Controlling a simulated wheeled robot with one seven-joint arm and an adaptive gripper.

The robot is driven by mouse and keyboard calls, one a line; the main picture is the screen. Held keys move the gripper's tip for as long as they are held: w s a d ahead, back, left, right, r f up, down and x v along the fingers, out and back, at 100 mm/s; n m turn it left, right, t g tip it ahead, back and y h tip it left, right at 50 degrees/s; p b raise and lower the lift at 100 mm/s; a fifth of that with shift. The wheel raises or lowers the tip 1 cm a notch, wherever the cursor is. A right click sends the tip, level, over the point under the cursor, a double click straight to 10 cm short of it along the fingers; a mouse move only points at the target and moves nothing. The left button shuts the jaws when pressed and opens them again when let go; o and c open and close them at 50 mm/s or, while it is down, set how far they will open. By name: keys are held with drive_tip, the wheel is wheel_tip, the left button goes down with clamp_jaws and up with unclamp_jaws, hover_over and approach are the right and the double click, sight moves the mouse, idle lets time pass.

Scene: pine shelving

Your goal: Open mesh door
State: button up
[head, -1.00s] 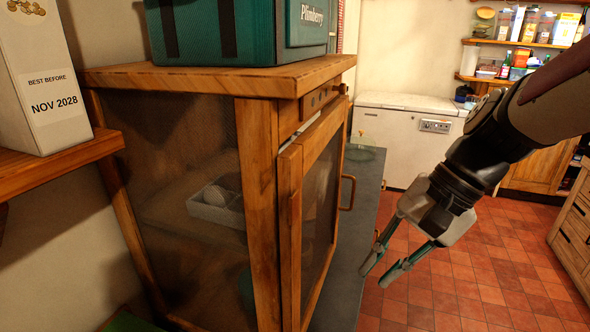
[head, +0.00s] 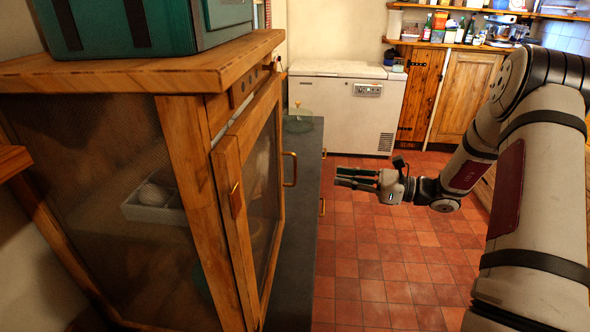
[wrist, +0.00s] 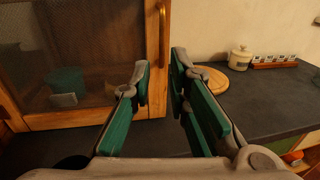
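The mesh door (head: 264,190) is the wood-framed front of a wooden cabinet (head: 182,190) at left in the head view. It looks shut, with a hinge plate (head: 236,200) on its near edge and a brass handle (head: 294,169) near its far edge. In the wrist view the door (wrist: 85,118) fills the left and its upright handle (wrist: 162,40) shows just above the gap between my fingertips. My gripper (head: 340,177) is open and empty, fingers pointing at the cabinet front, right of the handle and apart from it. A green container (wrist: 66,85) shows dimly behind the mesh.
A dark counter (head: 300,200) runs beneath the cabinet and beyond it. On it are a round wooden board (wrist: 212,82), a lidded jar (wrist: 239,58) and a spice rack (wrist: 275,61). A white chest freezer (head: 335,110) stands behind. The tiled floor (head: 370,260) is clear.

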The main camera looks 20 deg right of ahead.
sight(295, 181)
drive_tip(key=p+x, duration=0.2)
drive_tip(key=x, duration=1.1)
drive_tip(key=shift+w+a, duration=0.15)
drive_tip(key=shift+w, duration=0.2)
clamp_jaws()
